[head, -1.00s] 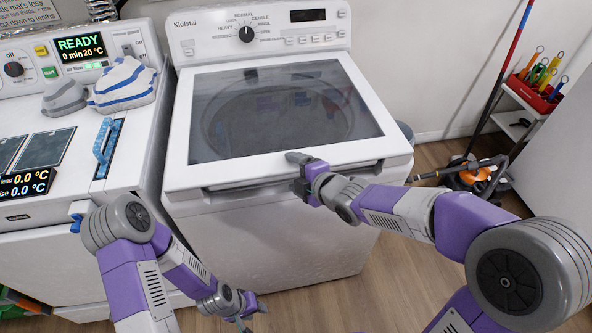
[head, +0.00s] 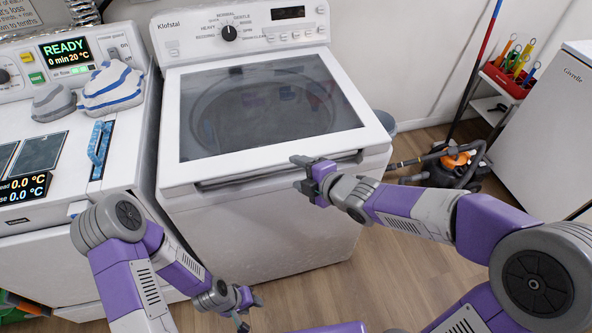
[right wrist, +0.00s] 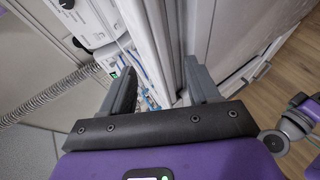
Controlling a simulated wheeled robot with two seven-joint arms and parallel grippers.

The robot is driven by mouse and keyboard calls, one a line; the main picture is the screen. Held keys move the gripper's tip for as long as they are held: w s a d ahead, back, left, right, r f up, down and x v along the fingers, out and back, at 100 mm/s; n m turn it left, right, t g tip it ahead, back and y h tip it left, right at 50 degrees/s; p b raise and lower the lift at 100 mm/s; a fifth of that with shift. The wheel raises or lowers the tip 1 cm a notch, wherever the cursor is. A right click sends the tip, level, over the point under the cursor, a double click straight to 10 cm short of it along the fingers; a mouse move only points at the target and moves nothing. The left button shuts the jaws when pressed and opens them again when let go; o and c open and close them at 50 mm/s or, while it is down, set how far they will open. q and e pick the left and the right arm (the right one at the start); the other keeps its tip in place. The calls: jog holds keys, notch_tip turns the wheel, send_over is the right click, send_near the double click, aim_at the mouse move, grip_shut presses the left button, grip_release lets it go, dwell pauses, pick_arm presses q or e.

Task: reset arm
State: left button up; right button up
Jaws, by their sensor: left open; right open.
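My left gripper (head: 246,306) hangs low in front of the washers, above the wooden floor, with its fingers apart and nothing between them. My right gripper (head: 303,172) is at the front edge of the top-loading washer (head: 270,207), just below the lid's front rim. In the right wrist view its two fingers (right wrist: 160,90) are spread apart, with the washer's white edge (right wrist: 166,50) running between them. I cannot tell whether the fingers touch it. The washer's lid (head: 262,108) is closed.
An orange and black vacuum cleaner (head: 455,163) lies on the floor to the right. A red tool caddy (head: 508,78) sits on a shelf. Floor (head: 400,240) right of the washer is open.

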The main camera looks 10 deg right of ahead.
dwell(0.6)
jog(key=s+d+f+m+g+h+p, duration=0.1)
jog(key=s+f+m+g+p, duration=0.15)
jog(key=f+m, duration=0.6)
jog(key=s+d+f+m+g+h+p, duration=0.1)
jog(key=s+d+f+m+g+h, duration=0.25)
jog(key=f, duration=0.85)
jog(key=s+a+f+m+g+y+p, duration=0.2)
jog(key=s+a+f+m+g, duration=0.1)
jog(key=s+f+m, duration=0.7)
jog(key=s+m+g, duration=0.1)
jog(key=s+m, duration=0.1)
jog(key=s, duration=0.1)
jog(key=shift+s+f+m, duration=0.15)
jog(key=shift+m, duration=0.25)
jog(key=shift+c, duration=0.2)
